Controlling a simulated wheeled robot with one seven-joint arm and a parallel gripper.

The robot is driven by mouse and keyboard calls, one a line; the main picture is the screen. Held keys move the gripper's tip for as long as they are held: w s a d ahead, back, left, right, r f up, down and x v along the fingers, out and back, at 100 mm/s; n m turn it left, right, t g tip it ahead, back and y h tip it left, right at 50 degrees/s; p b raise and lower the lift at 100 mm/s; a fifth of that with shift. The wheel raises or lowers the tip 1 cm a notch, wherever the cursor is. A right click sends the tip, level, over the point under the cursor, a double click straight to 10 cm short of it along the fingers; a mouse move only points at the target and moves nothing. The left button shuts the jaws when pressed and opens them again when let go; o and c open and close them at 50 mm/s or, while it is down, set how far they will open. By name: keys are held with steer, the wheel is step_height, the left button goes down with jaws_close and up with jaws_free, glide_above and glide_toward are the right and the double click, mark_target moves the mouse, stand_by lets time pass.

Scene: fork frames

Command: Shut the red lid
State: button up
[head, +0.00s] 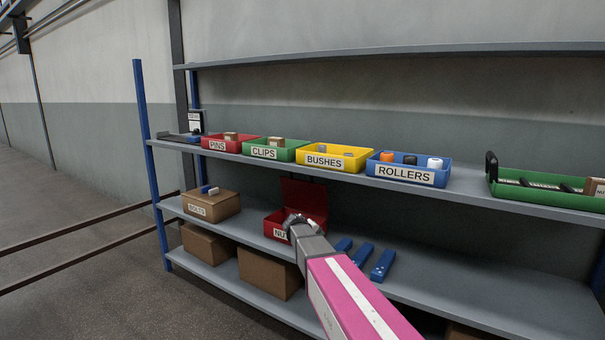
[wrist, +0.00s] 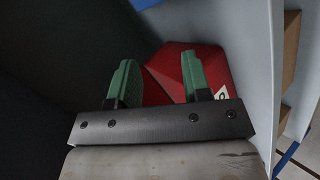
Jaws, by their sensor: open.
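The red lid (head: 304,198) stands raised, roughly upright, at the back of a red box (head: 272,224) on the middle shelf. The box has a white label, partly hidden by my arm, starting "NU". My gripper (head: 291,220) is at the box, in front of the lid and over the box's right part. In the wrist view my gripper (wrist: 158,75) is open, its two green fingers apart with nothing held between them. Red surfaces of the box and lid (wrist: 185,68) show beyond the fingers. I cannot tell whether a finger touches the lid.
Blue parts (head: 362,256) lie on the shelf right of the box. A cardboard "BOLTS" box (head: 212,207) stands to the left. The upper shelf (head: 490,192) above carries labelled bins, including the blue ROLLERS bin (head: 408,173). Larger cardboard boxes (head: 270,272) sit below.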

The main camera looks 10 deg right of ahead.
steer(key=w+a+r+n+t+h, duration=0.2)
steer(key=w+a+r+t, duration=0.1)
steer(key=w+r, duration=0.75)
steer(key=n+t+h, duration=0.1)
steer(key=n+t, duration=0.2)
steer(key=t, duration=0.1)
glide_toward(302, 181)
step_height(302, 181, up, 4)
steer(key=x, duration=1.1)
steer(key=shift+w+r, duration=0.3)
steer(key=shift+r, duration=0.05)
steer(key=shift+a, duration=0.1)
jaws_close()
